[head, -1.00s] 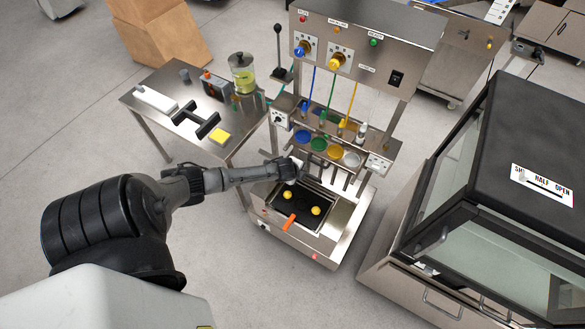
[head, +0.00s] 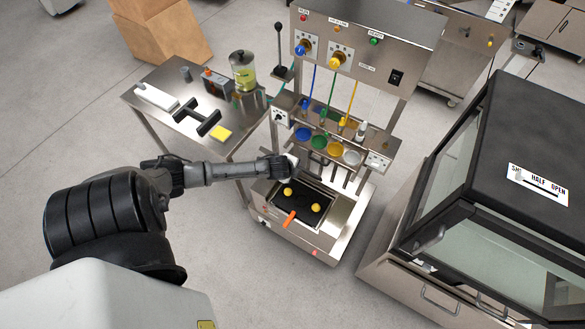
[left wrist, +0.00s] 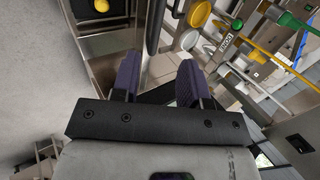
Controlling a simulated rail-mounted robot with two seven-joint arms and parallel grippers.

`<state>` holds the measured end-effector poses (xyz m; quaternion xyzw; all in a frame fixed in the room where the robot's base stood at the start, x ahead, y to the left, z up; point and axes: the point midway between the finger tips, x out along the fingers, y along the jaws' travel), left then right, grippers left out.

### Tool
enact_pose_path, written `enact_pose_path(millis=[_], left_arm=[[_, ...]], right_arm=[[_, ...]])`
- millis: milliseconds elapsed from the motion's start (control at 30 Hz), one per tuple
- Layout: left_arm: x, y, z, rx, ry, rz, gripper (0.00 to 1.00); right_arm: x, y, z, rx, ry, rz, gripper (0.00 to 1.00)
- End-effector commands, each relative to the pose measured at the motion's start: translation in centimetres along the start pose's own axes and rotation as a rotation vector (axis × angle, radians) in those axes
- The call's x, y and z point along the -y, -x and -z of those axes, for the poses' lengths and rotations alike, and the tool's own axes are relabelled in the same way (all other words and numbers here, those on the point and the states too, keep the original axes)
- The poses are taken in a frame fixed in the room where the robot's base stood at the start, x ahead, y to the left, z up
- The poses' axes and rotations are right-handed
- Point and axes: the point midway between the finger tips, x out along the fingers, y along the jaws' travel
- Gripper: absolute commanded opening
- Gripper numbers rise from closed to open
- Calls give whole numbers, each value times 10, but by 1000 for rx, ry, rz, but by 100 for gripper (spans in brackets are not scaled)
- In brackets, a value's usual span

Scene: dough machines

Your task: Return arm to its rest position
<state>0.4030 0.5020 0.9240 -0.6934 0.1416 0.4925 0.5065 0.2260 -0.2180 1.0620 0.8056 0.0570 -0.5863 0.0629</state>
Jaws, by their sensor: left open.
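My left arm reaches in from the left in the head view. Its gripper (head: 291,163) is at the rear left edge of the black tray (head: 292,212), and its fingers are hard to make out there. In the left wrist view, the two purple-padded fingers (left wrist: 160,76) stand apart with nothing held between them. A dark upright bar passes just beyond the fingers. My right gripper is not in view.
Two yellow balls (head: 288,191) lie on the tray, which has an orange handle (head: 289,218). Coloured bowls (head: 319,142) and hanging utensils are behind it. A side table (head: 150,118) stands left, a dark glass-sided cabinet (head: 520,150) right. Floor is clear at the left.

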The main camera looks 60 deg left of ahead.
Motion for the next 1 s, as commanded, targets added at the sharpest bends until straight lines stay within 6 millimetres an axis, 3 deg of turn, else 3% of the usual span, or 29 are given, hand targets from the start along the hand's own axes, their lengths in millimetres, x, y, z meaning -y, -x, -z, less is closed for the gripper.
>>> enact_pose_path(millis=[633, 867, 1000], left_arm=[[0, 0, 0, 0, 8, 0, 41], [-9, 1, -16, 109, 172, -50, 41], [-4, 26, -6, 190, 293, -54, 41]], right_arm=[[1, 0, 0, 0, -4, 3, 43], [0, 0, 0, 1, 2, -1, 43], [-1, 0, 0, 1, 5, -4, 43]])
